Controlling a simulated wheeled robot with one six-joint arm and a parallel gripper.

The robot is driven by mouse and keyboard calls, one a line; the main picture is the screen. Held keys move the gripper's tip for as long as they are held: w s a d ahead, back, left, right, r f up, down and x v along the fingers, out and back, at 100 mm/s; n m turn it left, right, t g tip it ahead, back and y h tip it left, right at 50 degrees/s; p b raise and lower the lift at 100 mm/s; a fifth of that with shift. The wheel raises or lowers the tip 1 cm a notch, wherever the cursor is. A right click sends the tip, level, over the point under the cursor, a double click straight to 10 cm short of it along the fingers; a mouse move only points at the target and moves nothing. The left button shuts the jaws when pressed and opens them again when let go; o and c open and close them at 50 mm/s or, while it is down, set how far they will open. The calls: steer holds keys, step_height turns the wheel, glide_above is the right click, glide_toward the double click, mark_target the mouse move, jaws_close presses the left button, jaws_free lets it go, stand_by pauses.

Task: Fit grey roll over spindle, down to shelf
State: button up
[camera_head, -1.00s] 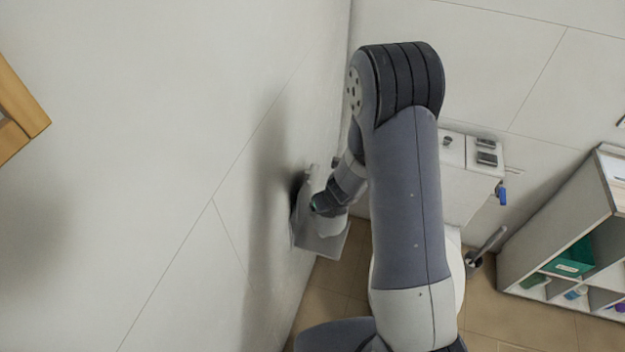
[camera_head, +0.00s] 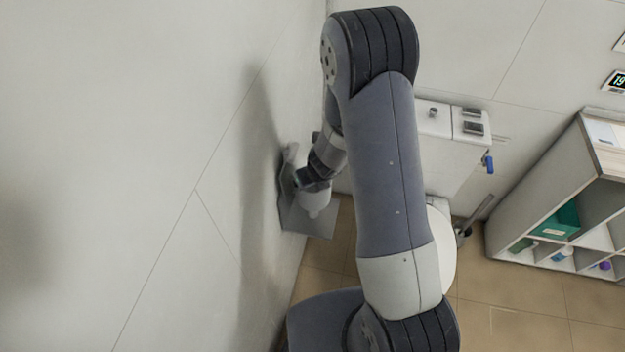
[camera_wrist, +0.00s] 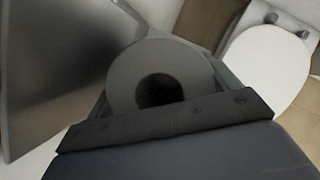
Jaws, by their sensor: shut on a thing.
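The grey roll (camera_head: 315,204) is in my gripper (camera_head: 312,181), close to the wall and over the metal shelf (camera_head: 307,223). In the wrist view my gripper (camera_wrist: 172,45) is shut on the roll (camera_wrist: 126,75), whose end with a dark round hole faces the camera. The shelf's grey metal plate (camera_wrist: 55,65) fills the left of the wrist view, beside the roll. I cannot make out the spindle in either view. Whether the roll touches the shelf is unclear.
A white toilet (camera_head: 440,250) stands right of the shelf, partly behind my arm; its lid (camera_wrist: 265,70) shows at right in the wrist view. The wall (camera_head: 150,150) is close on the left. A shelf unit (camera_head: 560,190) with bottles and a green box (camera_head: 560,222) stands at right.

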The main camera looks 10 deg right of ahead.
steer(key=shift+f+b, duration=3.55)
steer(key=shift+f, duration=0.25)
steer(key=shift+f+b, duration=1.45)
steer(key=shift+f, duration=0.05)
steer(key=o, duration=0.9)
steer(key=shift+r, duration=0.1)
steer(key=p+v, duration=0.6)
steer(key=v, duration=0.4)
steer(key=shift+s+r, duration=0.15)
steer(key=shift+r, duration=0.2)
steer(key=shift+f, duration=0.1)
